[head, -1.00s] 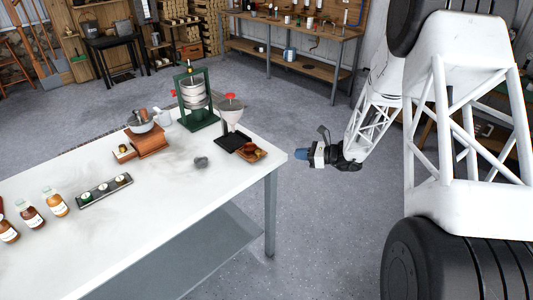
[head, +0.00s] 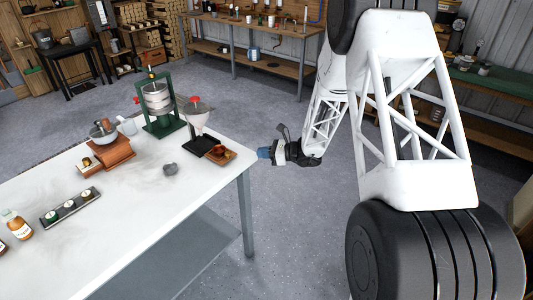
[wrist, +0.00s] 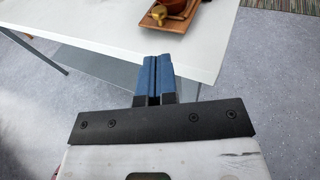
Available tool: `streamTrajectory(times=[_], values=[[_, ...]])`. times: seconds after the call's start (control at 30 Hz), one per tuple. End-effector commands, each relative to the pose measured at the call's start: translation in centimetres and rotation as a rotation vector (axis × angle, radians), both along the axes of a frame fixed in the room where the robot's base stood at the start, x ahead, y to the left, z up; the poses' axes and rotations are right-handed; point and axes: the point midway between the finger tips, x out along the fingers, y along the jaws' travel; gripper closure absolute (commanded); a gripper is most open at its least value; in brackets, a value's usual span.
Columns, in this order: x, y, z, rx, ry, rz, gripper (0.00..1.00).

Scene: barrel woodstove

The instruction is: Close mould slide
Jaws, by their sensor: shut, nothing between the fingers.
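My gripper (head: 263,153) is shut and empty. It is held just off the right-hand corner of the white table (head: 125,215), apart from everything on it. In the wrist view its blue fingertips (wrist: 156,75) are pressed together and overlap the table edge in the picture. I cannot make out for sure which thing is the mould slide. A dark narrow tray (head: 70,207) with round white-topped pieces lies on the table. A green-framed press (head: 158,105) with pale round plates stands at the back.
Nearest the gripper is a wooden tray (head: 221,156) with a brown cup; the tray also shows in the wrist view (wrist: 165,42). A funnel stand (head: 197,130), a grey lump (head: 170,169), a wooden grinder (head: 108,152) and bottles (head: 17,224) share the table.

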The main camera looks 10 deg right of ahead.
Motion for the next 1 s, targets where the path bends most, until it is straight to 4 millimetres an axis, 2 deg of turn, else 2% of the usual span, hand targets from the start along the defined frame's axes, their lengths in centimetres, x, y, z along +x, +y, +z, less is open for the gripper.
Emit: streamTrajectory(times=[0.6,0.8,1.0], values=[[2.6,8.3,-1.7,-0.001,0.001,0.002,1.0],[3.1,9.7,-2.0,-0.001,0.0,0.001,1.0],[3.3,10.2,-2.1,0.0,0.0,0.0,1.0]])
